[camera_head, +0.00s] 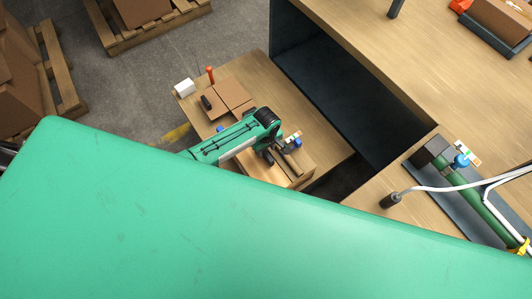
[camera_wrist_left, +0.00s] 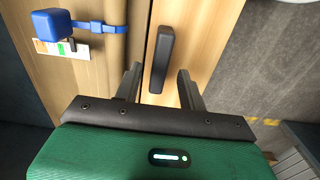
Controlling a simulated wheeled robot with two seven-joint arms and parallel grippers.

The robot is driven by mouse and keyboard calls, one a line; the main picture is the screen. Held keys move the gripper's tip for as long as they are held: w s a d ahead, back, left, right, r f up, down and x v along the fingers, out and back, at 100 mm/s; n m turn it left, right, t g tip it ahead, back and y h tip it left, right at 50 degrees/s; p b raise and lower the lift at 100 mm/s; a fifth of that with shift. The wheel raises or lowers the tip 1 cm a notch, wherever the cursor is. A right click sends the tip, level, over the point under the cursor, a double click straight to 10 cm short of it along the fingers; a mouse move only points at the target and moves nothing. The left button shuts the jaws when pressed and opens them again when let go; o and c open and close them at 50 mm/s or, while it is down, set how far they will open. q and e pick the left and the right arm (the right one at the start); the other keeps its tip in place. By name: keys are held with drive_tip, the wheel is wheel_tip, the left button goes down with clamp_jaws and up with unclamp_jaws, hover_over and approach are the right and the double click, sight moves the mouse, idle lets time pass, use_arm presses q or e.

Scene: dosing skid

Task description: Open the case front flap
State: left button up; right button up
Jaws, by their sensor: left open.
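The wooden case (camera_head: 301,172) sits on a low wooden surface near the middle of the head view, partly covered by my left arm. In the left wrist view, a pale wood panel (camera_wrist_left: 208,50) carries a black bar handle (camera_wrist_left: 161,58). Left of it, a browner wood face has a blue block with a strap (camera_wrist_left: 52,25) and a striped label (camera_wrist_left: 75,50). My left gripper (camera_head: 279,153) is open at the case. In the left wrist view its fingers stand either side of the handle's lower end; contact cannot be told. My right gripper is out of view.
A brown carton (camera_head: 228,92), an orange-red upright item (camera_head: 210,74) and a white block (camera_head: 184,87) share the low surface. A large bench (camera_head: 430,60) with a dark open bay stands to the right. Green pipework (camera_head: 470,195) lies at far right. Pallets with boxes stand upper left.

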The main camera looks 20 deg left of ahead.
sight(266, 153)
use_arm(q)
drive_tip(key=shift+f, duration=2)
clamp_jaws()
